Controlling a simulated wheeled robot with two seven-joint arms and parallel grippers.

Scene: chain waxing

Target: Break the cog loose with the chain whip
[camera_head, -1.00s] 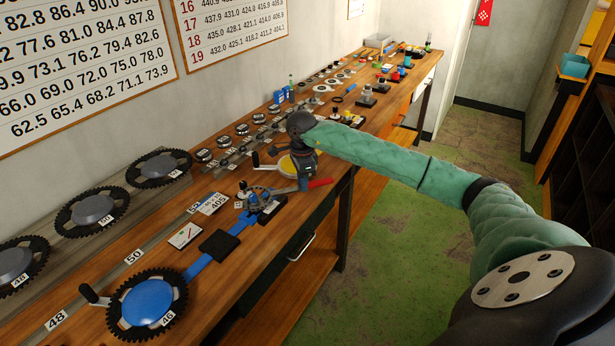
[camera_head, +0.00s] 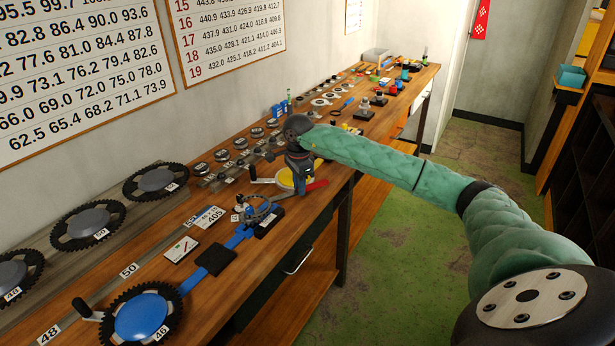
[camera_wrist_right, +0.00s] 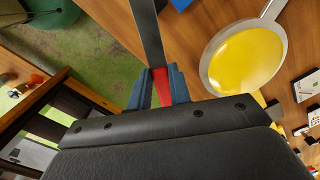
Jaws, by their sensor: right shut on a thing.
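My right gripper (camera_head: 302,184) is shut on the red handle of the chain whip (camera_head: 317,185), beside the yellow dish over the bench. In the right wrist view the fingers (camera_wrist_right: 162,88) close around the red handle, and the whip's flat steel bar (camera_wrist_right: 148,35) runs out beyond them. The cog (camera_head: 257,210) sits on the blue fixture (camera_head: 238,236) near the bench front, left of my gripper. Whether the whip's chain touches the cog is too small to tell. My left gripper is not in view.
The yellow dish (camera_head: 287,181) shows large in the right wrist view (camera_wrist_right: 245,58). A big blue-centred chainring (camera_head: 141,317) with a crank handle stands at the front left. Several chainrings and small parts line the back of the wooden bench. The green floor on the right is clear.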

